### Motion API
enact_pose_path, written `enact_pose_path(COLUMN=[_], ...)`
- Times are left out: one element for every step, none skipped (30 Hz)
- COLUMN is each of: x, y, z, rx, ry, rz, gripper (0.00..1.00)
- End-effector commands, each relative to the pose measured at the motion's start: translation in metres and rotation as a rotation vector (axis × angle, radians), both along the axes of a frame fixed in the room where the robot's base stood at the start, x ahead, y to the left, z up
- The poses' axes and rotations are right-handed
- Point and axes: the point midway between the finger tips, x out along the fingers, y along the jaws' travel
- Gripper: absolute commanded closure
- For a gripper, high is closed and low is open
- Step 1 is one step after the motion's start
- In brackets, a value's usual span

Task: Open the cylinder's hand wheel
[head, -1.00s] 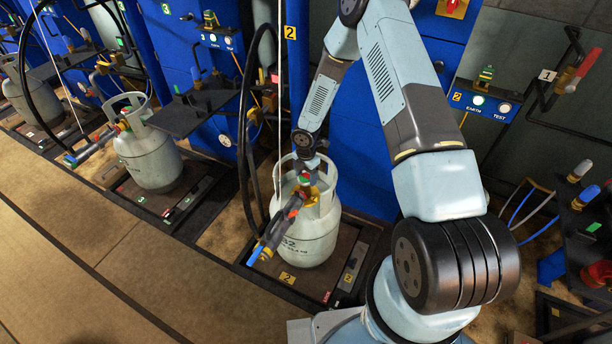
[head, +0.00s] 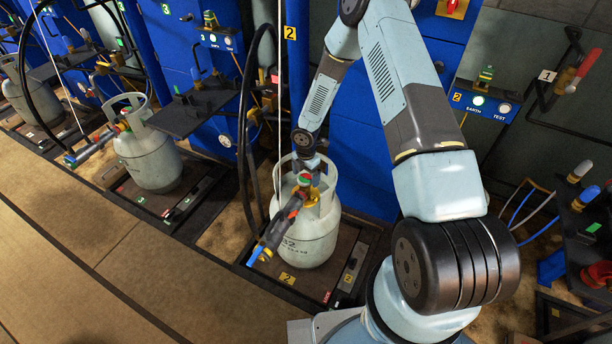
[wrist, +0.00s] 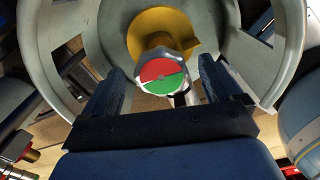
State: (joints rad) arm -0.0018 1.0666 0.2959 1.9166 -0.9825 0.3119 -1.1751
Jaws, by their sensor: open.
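The gas cylinder (head: 303,243) stands upright on scale 2, with a pale collar around its top. Its hand wheel (wrist: 161,78) shows a red and green face in the wrist view, above a yellow valve body (wrist: 158,32). My gripper (wrist: 161,70) is open, with one dark finger on each side of the hand wheel and visible gaps between. Nothing is gripped. In the head view my arm reaches down into the collar, and my gripper (head: 304,172) is small and partly hidden there. A filling connector with a blue end (head: 258,254) hangs at the cylinder's front left.
The collar (wrist: 45,50) surrounds my gripper closely in the wrist view. A black hose (head: 243,130) loops left of the cylinder. Another cylinder (head: 150,158) stands on scale 3. Blue cabinets (head: 350,150) stand behind. The floor at front left is clear.

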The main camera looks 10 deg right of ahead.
Motion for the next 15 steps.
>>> enact_pose_path(x=[0.001,0.001,0.001,0.001,0.001,0.001,0.001,0.001,0.002,0.001,0.001,0.002,0.001,0.001,0.002], y=[0.0,0.0,0.0,0.0,0.0,0.0,0.0,-0.001,-0.001,-0.001,-0.001,-0.001,-0.001,-0.001,-0.001], z=[0.005,0.008,0.013,0.018,0.022,0.03,0.036,0.042,0.05,0.056,0.062,0.07,0.076,0.081,0.089], rx=[0.001,0.001,0.001,0.001,0.001,0.001,0.001,0.001,0.001,0.0,0.001,0.0,0.0,0.001,0.0], ry=[-0.002,-0.002,-0.002,-0.002,-0.002,-0.003,-0.003,-0.003,-0.004,-0.004,-0.002,-0.004,-0.004,-0.002,-0.004], rz=[-0.001,-0.001,-0.002,-0.002,-0.002,-0.002,-0.002,-0.002,-0.002,-0.002,-0.002,-0.002,-0.002,-0.002,-0.002], gripper=[0.08,0.08,0.08,0.08,0.08,0.08,0.08,0.08,0.08,0.08,0.08,0.08,0.08,0.08,0.08])
